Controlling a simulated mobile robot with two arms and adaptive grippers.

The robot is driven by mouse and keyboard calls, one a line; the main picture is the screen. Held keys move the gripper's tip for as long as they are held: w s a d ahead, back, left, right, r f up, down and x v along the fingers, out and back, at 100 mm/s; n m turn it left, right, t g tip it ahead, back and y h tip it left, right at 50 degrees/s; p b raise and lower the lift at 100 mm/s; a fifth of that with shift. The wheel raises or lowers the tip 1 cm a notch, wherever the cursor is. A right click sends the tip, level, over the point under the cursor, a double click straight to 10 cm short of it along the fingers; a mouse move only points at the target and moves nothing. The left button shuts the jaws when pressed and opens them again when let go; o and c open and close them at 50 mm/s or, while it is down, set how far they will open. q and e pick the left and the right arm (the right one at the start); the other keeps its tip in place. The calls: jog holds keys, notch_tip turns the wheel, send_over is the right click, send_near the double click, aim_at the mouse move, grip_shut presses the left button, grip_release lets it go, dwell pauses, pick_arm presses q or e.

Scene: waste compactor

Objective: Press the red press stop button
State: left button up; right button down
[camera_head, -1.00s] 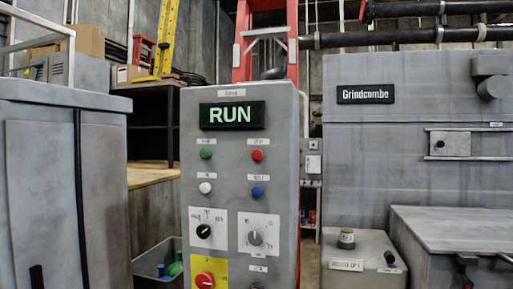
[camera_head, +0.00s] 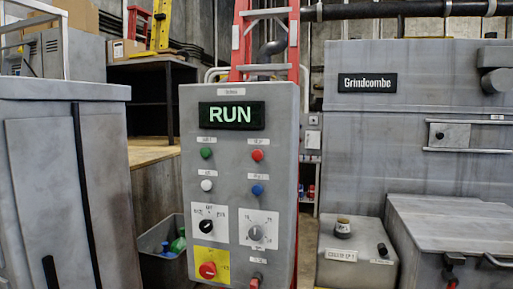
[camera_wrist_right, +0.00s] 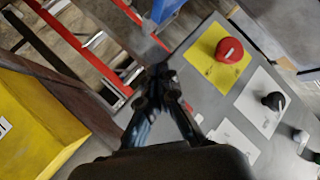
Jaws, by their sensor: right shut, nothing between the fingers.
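The control panel (camera_head: 228,174) faces me, its display reading RUN. A small red button (camera_head: 257,155) sits at upper right, under a white label too small to read surely. A larger red mushroom button (camera_head: 208,270) sits on a yellow plate low on the panel; it also shows in the right wrist view (camera_wrist_right: 229,48). My right gripper (camera_wrist_right: 160,76) is shut and empty near the panel's lower part, apart from the mushroom button. Whether it touches the panel cannot be told. The small red button is not seen in the wrist view. My left gripper is not in view.
Green (camera_head: 206,153), white (camera_head: 206,185) and blue (camera_head: 257,190) buttons and two rotary knobs (camera_head: 206,225) share the panel. A grey bin (camera_head: 150,270) and cabinet (camera_head: 60,190) stand left. The Grindcombe machine (camera_head: 420,150) and a small grey box (camera_head: 350,262) stand right.

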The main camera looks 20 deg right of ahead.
aim_at(257, 155)
jog(key=s+a+r+m+t+y+p, duration=0.1)
jog(key=r+t+p, duration=0.1)
jog(key=r, duration=1.8)
jog(key=s+a+r+m+t+y+p, duration=0.1)
jog(key=r+t, duration=0.3)
jog(key=r, duration=1.7)
jog(key=shift+s+a+m+t+p, duration=0.15)
jog(key=shift+s+m+t+p, duration=0.2)
jog(key=shift+s+m, duration=0.4)
jog(key=shift+w, duration=0.1)
jog(key=w+d, duration=0.5)
jog(key=w, duration=0.2)
jog(key=shift+w, duration=0.1)
jog(key=shift+w+r+p, duration=0.15)
jog(key=shift+p, duration=0.25)
